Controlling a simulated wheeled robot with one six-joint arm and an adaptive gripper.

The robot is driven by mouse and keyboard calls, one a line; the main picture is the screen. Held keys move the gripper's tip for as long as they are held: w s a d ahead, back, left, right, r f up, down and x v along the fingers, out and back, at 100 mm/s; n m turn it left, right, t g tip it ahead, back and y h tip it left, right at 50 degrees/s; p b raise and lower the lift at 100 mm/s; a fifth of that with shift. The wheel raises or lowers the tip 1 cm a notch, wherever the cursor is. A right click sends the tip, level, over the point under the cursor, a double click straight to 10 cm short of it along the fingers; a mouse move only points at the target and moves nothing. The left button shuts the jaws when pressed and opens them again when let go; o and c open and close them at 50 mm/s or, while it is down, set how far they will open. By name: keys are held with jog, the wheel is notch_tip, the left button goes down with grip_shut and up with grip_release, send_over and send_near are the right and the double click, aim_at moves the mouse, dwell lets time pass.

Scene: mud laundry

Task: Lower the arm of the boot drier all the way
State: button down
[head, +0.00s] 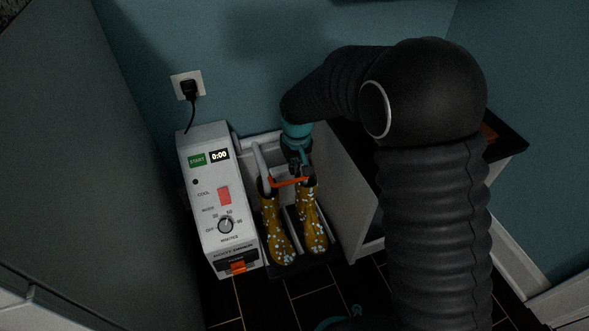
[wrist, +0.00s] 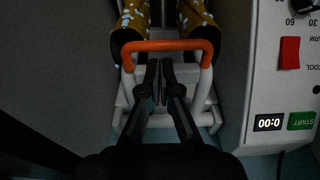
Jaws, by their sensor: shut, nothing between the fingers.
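The boot drier (head: 205,195) is a white box with a green START button, a display reading 0:00, a red switch and a dial. Its arm is a white tube frame with an orange handle (head: 290,181), standing raised at the tops of two yellow spotted boots (head: 275,230). The orange handle (wrist: 168,46) also crosses the wrist view, with white tubes on both sides. My gripper (head: 297,171) is shut and empty at the handle. In the wrist view its fingertips (wrist: 159,66) sit between the tubes, close to the bar; I cannot tell whether they touch it.
A wall socket with a black plug (head: 188,88) is above the drier. A grey panel (head: 110,150) stands at left. A white cabinet side (head: 345,190) and dark top are close on the right. An orange part (head: 238,267) shows low on the drier's front.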

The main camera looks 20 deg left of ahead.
jog(key=s+d+r, duration=0.4)
jog(key=r, duration=0.5)
jog(key=s+d+r+m+t+p, duration=0.1)
jog(key=s+d+r, duration=0.4)
jog(key=d, duration=0.6)
jog(key=s+d+r+m+t+p, duration=0.2)
jog(key=s+d+r, duration=0.4)
jog(key=d, duration=0.6)
jog(key=s+d+r+m+t+h+p, duration=0.1)
jog(key=s+d+r+m+p, duration=0.2)
jog(key=d+r, duration=0.6)
jog(key=s+d+m, duration=0.2)
jog(key=shift+s+d+t, duration=0.15)
jog(key=shift+s+t, duration=0.15)
jog(key=shift+s, duration=0.05)
